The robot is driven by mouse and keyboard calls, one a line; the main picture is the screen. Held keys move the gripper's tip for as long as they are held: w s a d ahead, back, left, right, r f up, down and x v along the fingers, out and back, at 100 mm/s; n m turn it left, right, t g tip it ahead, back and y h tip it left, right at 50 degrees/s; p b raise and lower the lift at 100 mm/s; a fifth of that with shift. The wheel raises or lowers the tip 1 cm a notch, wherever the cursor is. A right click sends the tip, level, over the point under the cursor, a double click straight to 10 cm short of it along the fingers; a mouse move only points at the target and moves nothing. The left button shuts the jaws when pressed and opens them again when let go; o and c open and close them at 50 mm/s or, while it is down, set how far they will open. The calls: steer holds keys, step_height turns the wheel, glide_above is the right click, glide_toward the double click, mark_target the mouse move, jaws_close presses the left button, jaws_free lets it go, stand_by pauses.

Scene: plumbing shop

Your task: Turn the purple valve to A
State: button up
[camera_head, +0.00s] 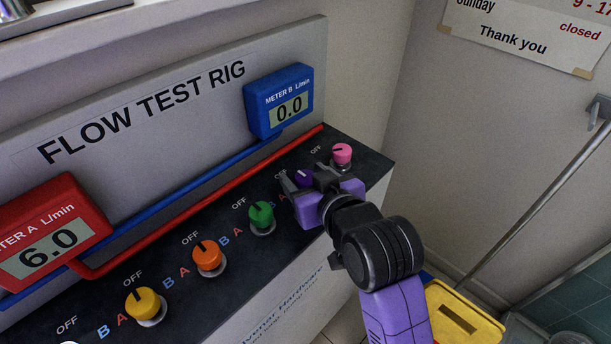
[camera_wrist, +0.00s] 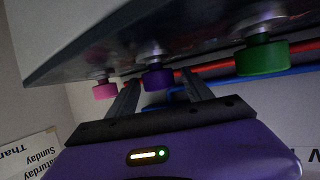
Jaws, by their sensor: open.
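The purple valve (camera_head: 303,177) is a round knob on the black panel, between the green and pink knobs, and my gripper partly hides it in the head view. Its pointer and its letters are too hidden to read. My gripper (camera_head: 302,186) is open, with its fingers close to the purple valve. In the wrist view the purple valve (camera_wrist: 158,79) sits between my two fingertips (camera_wrist: 156,90), one on each side; I cannot tell whether they touch it. Meter A (camera_head: 50,232) is red and reads 6.0. Meter B (camera_head: 280,100) is blue and reads 0.0.
On the same panel, the green knob (camera_head: 262,214) and pink knob (camera_head: 342,153) stand close to my gripper on either side. The orange knob (camera_head: 208,256) and yellow knob (camera_head: 144,302) are farther left.

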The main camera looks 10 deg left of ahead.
jaws_close()
steer(key=shift+d+y, duration=0.1)
steer(key=shift+y, duration=0.2)
steer(key=shift+n+g+y, duration=0.7)
steer(key=shift+n+y, duration=0.2)
steer(key=shift+n, duration=0.2)
steer(key=n+g+y+b, duration=0.1)
steer(key=n+g+y, duration=0.1)
steer(key=n+g, duration=0.1)
steer(key=shift+f+n, duration=0.15)
steer(key=shift+n, duration=0.15)
steer(key=n+g+y+b, duration=0.2)
steer(key=n+g+b, duration=0.1)
steer(key=shift+g, duration=0.4)
steer(key=shift+n+g+b, duration=0.85)
steer(key=shift+n+g, duration=0.65)
steer(key=shift+g, duration=0.1)
